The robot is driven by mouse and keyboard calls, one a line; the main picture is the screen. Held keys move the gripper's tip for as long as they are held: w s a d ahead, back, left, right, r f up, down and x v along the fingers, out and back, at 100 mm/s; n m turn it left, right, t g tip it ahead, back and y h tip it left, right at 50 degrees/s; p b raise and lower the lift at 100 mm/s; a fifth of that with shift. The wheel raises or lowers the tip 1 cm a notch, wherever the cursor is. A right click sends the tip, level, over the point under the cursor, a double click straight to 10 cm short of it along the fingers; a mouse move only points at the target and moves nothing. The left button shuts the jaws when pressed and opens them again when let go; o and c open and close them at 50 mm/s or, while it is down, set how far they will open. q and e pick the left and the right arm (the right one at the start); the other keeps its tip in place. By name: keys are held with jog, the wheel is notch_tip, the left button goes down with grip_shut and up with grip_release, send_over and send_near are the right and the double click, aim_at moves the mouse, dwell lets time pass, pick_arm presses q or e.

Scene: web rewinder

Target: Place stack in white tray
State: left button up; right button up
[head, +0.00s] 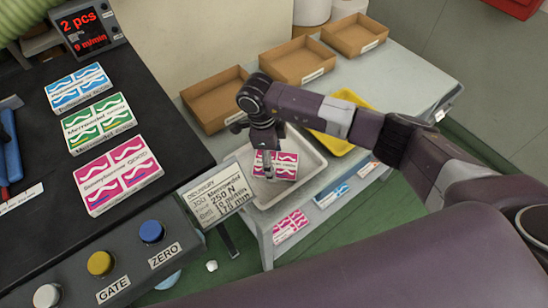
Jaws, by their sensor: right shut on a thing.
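My right gripper (269,165) points down over the white tray (313,160) on the grey side table. It is shut on a pink-and-white label stack (285,168), which is in the tray area, inside the rim as seen from above. Whether the stack touches the tray floor I cannot tell. The gripper and wrist hide part of the stack and the tray's back side. My left gripper does not show.
Blue (79,87), green (98,123) and pink (118,174) label stacks lie on the black bench. Cardboard boxes (215,101) line the table's back. A yellow tray (335,142) is behind my right arm. More labels (290,225) lie on a lower shelf.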

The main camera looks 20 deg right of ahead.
jog(key=o, duration=0.8)
jog(key=shift+f, duration=0.1)
jog(key=o, duration=0.5)
jog(key=shift+r, duration=0.2)
jog(key=shift+r+b, duration=0.3)
notch_tip(320, 180, up, 11)
jog(key=a+b, duration=0.1)
jog(key=b, duration=0.3)
jog(key=shift+w+a, duration=0.3)
jog(key=shift+w, duration=0.05)
